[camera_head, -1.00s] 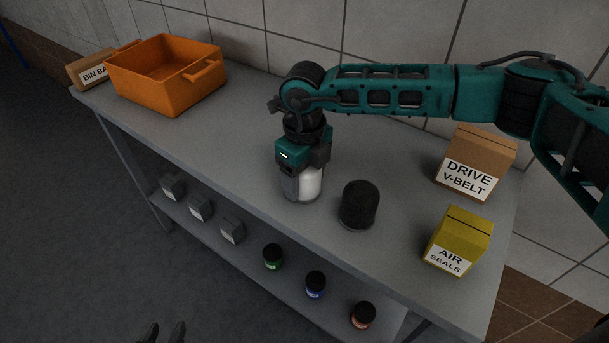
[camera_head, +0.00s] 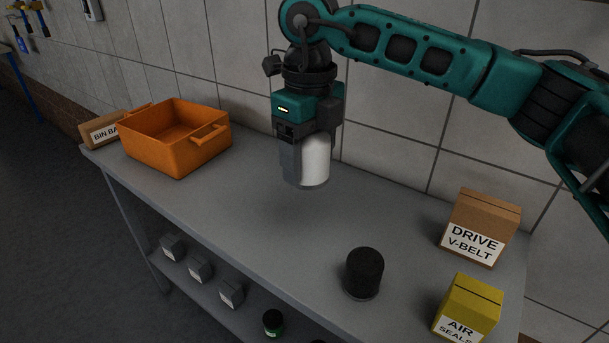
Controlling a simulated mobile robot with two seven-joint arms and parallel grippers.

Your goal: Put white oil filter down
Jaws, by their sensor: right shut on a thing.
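The white oil filter (camera_head: 316,159) is a short white cylinder, upright between the fingers of my right gripper (camera_head: 306,165). The gripper points down and is shut on it, with one dark finger covering the filter's left side. The filter appears held above the grey bench top (camera_head: 255,222), left of and behind a black cylindrical filter (camera_head: 364,272) that stands on the bench. My left gripper is not in view.
An orange bin (camera_head: 176,140) stands on the bench's left end, beside a cardboard box (camera_head: 103,131). A drive V-belt box (camera_head: 480,228) and a yellow air seals box (camera_head: 468,308) stand at the right. The lower shelf holds grey blocks (camera_head: 200,269) and a green-banded jar (camera_head: 273,322).

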